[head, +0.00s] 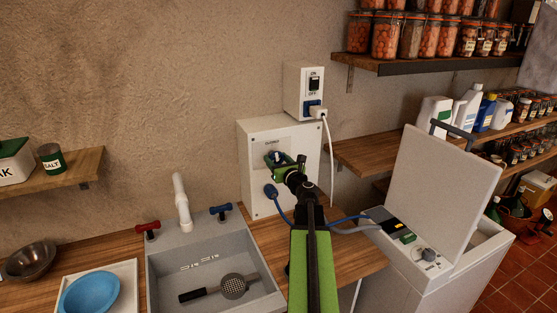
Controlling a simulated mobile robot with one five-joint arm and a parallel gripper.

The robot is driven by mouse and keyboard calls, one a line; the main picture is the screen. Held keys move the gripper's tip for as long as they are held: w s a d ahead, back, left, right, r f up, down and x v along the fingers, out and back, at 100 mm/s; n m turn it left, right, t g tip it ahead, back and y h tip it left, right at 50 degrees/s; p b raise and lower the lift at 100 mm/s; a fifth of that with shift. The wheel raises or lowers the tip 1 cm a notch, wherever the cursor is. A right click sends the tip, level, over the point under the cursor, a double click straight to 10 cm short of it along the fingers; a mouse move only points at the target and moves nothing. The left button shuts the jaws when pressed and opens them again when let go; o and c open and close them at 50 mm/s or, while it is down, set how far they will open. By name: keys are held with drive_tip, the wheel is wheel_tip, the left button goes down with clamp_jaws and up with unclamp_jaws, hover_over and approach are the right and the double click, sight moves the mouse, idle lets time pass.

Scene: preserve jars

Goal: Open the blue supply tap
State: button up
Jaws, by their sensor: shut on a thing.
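My gripper (287,161) is at the front of a white wall box (257,140). Its green jaws are shut on a small blue handle (275,156) on that box, and they partly hide it. The handle's exact turn is hard to make out. Below it, a blue round connector (271,190) with a blue hose sits on the box's front. A separate blue-handled tap (220,209) stands at the sink's back right, apart from my gripper. A red-handled tap (147,228) is at the sink's back left.
The grey sink (200,249) holds a dark-handled strainer (232,287). A switch box (304,91) with a plugged white cable is above the wall box. An open-lidded white machine (420,245) stands at right. Jar shelves (432,67) are at upper right. A blue bowl (91,293) is at lower left.

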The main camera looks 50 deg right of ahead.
drive_tip(key=n, duration=0.4)
drive_tip(key=shift+s, duration=0.1)
drive_tip(key=n, duration=0.9)
drive_tip(key=shift+n, duration=0.3)
drive_tip(key=n, duration=1.2)
drive_tip(key=shift+n, duration=0.3)
drive_tip(key=n, duration=0.4)
drive_tip(key=shift+n, duration=1.9)
